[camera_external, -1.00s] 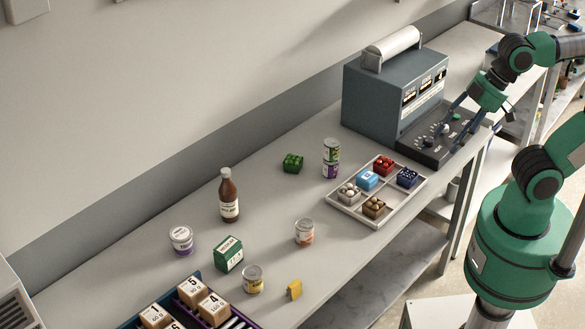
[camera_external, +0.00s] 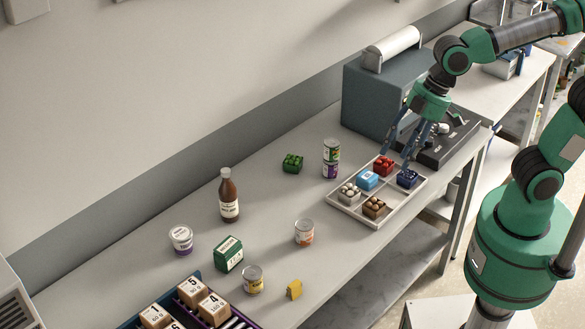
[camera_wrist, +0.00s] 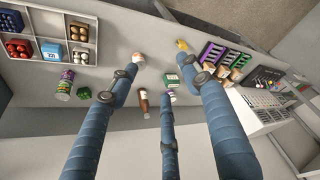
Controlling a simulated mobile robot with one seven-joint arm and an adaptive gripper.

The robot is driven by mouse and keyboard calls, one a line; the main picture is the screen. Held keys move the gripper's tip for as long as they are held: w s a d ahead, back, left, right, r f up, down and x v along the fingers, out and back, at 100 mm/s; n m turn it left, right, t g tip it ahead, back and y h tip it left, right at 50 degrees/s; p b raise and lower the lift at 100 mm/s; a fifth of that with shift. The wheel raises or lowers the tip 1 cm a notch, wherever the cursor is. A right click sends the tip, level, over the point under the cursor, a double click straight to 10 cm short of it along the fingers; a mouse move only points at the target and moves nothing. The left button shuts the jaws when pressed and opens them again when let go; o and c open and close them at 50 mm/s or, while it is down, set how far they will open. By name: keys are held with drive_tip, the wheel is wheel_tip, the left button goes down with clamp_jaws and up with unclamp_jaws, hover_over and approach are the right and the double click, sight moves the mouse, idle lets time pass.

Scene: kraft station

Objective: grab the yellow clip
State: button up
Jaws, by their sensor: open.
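The yellow clip (camera_external: 294,290) lies on the bench near its front edge, right of a yellow-labelled can. In the wrist view the yellow clip (camera_wrist: 182,45) shows small at the top, near the bench edge. My gripper (camera_external: 400,158) is open and empty above the back part of the divided tray, well away from the clip, up and to the right of it. Its blue fingers (camera_wrist: 158,85) spread across the wrist view, and nothing is between them.
A brown bottle (camera_external: 228,195), a green box (camera_external: 228,254), several cans, and a rack of numbered blocks (camera_external: 205,300) stand on the bench. A grey machine (camera_external: 372,95) is behind my gripper. Bench around the clip is fairly clear.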

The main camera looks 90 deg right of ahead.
drive_tip(key=w+a+f+n+g, duration=0.1)
drive_tip(key=w+a+f, duration=0.1)
drive_tip(key=w+f, duration=0.35)
drive_tip(key=w+a+f+n, duration=0.2)
drive_tip(key=w+f, duration=0.1)
drive_tip(key=w, duration=0.6)
drive_tip(key=n+g+y, duration=0.1)
drive_tip(key=n, duration=0.1)
approach(294, 283)
wheel_tip(294, 283, up, 3)
drive_tip(key=d, duration=0.2)
drive_tip(key=shift+s+a, duration=0.2)
drive_tip(key=shift+s, duration=0.05)
drive_tip(key=b+x, duration=0.1)
drive_tip(key=x, duration=0.7)
drive_tip(key=shift+w+a+f, duration=0.1)
drive_tip(key=shift+a+f, duration=0.1)
drive_tip(key=shift+f, duration=0.1)
drive_tip(key=shift+b+x, duration=0.7)
drive_tip(key=shift+x, duration=1.8)
